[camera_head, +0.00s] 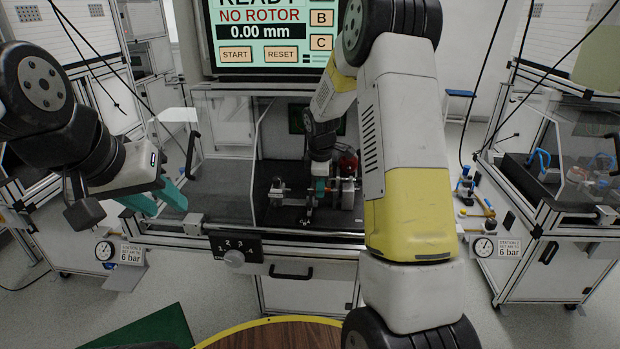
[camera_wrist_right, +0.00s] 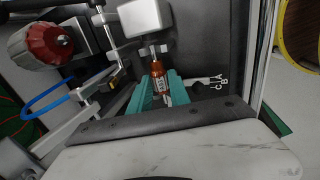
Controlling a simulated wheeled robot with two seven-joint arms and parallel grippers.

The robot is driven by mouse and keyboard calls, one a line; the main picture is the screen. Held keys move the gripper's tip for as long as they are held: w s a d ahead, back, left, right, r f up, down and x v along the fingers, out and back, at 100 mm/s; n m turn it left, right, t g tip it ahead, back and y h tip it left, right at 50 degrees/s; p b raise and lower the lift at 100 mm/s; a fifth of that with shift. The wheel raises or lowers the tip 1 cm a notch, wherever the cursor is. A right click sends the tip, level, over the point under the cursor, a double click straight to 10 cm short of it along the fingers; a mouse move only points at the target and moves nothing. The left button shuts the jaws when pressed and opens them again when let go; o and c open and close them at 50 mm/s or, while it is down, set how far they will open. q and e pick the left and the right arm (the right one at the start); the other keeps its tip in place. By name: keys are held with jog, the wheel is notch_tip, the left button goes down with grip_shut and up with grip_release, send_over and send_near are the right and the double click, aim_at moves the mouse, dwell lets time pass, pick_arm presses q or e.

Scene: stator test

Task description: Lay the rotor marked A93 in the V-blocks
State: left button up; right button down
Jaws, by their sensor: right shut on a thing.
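My right gripper (camera_wrist_right: 161,93) has its teal fingers closed on both sides of a copper-coloured rotor (camera_wrist_right: 157,72) with a pale label too small to read. One end of the rotor is at a pair of small light-grey blocks (camera_wrist_right: 152,50), which look like a V-block; I cannot tell whether it rests in them. In the head view my right gripper (camera_head: 319,187) is inside the middle station, among metal supports (camera_head: 278,188), and the rotor is mostly hidden there. My left gripper (camera_head: 157,198) is open and empty, outside the station at the left.
The station screen (camera_head: 265,30) reads NO ROTOR and 0.00 mm. A clear guard panel (camera_head: 228,150) stands left of the opening. A red-capped part (camera_wrist_right: 40,45) and a white block (camera_wrist_right: 138,17) are near the right gripper.

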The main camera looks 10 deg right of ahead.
jog(key=shift+f, duration=0.25)
dwell(0.5)
jog(key=c, duration=1.1)
grip_release()
jog(key=shift+c, duration=0.2)
jog(key=shift+r, duration=0.15)
jog(key=v, duration=0.7)
jog(key=shift+s+r, duration=0.15)
jog(key=shift+r, duration=0.1)
